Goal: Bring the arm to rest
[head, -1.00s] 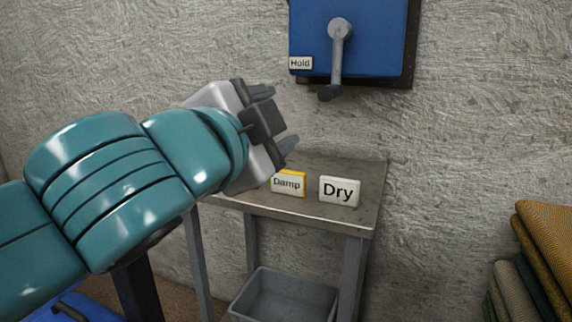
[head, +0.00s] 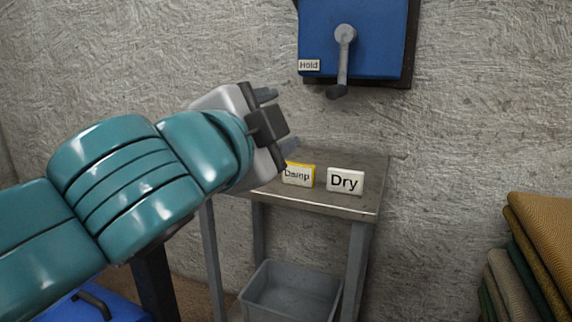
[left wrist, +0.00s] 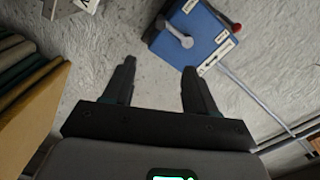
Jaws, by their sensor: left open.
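My left arm comes in from the left in the head view. Its gripper (head: 281,120) is in the air in front of the wall, above and left of a small table (head: 345,209). In the left wrist view the two fingers of the left gripper (left wrist: 158,88) are spread apart with nothing between them. My right gripper is not in view.
A blue wall box (head: 357,40) with a grey lever (head: 343,68) and a "Hold" label hangs above the table. "Damp" (head: 299,175) and "Dry" (head: 345,181) signs stand on the table. A grey bin (head: 291,292) is below. Folded rugs (head: 540,235) are stacked at right.

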